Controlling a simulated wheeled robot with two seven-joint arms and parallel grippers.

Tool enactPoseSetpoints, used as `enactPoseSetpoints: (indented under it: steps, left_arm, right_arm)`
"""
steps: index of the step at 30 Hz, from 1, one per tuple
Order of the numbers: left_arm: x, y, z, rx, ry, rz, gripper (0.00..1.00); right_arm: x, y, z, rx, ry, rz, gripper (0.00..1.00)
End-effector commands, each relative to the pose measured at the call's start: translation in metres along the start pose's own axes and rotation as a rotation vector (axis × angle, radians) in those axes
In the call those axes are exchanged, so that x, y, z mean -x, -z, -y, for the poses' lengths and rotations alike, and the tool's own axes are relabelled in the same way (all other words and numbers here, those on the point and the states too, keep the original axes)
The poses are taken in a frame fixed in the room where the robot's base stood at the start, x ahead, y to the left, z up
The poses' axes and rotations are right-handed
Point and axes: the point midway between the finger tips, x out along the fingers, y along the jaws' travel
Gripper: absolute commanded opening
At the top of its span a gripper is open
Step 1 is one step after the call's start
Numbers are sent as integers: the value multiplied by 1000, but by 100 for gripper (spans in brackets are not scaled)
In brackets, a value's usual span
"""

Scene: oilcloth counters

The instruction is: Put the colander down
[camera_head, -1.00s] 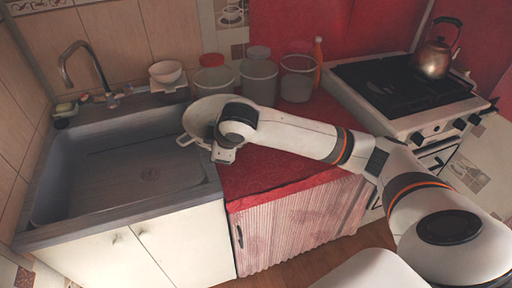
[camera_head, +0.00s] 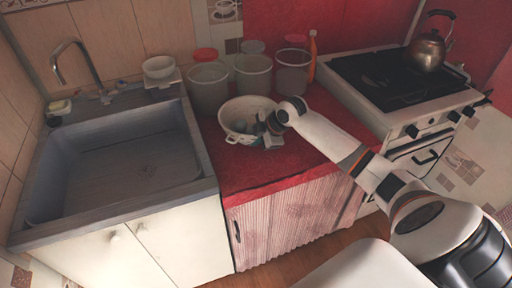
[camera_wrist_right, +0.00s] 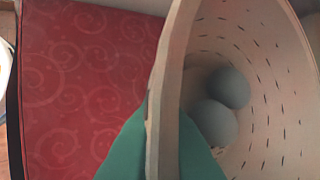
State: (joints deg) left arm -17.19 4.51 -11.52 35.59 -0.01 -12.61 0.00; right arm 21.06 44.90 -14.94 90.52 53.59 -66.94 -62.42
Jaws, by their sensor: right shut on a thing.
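The white colander (camera_head: 229,112) is over the red counter, between the sink and the stove, in front of the tubs. It looks roughly level; whether its base touches the cloth is hard to tell. My right gripper (camera_head: 264,132) is shut on its near right rim. In the right wrist view the teal fingertips (camera_wrist_right: 160,148) straddle the rim of the colander (camera_wrist_right: 270,105), and two grey round things (camera_wrist_right: 229,88) lie inside it. The colander's underside is hidden. My left gripper is not in view.
Several tubs (camera_head: 252,75) and an orange bottle (camera_head: 312,50) stand behind the colander. The sink (camera_head: 120,165) is to the left, with a white bowl (camera_head: 159,67) at its back edge. The stove (camera_head: 400,90) with a kettle (camera_head: 427,50) is right. The red cloth (camera_head: 250,170) in front is clear.

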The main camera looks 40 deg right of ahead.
Motion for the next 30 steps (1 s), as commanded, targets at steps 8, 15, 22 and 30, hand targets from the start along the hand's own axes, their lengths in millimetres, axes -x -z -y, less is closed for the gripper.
enactPoseSetpoints:
  steps: [8,15,22,30]
  left_arm:
    - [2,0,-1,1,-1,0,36]
    - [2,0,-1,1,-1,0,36]
    - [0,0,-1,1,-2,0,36]
    - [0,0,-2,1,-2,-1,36]
  right_arm:
    - [-26,10,-14,-1,0,1,0]
    - [-32,13,-17,2,4,1,0]
    - [-35,14,-19,1,1,0,12]
    - [-35,14,-19,1,1,0,29]
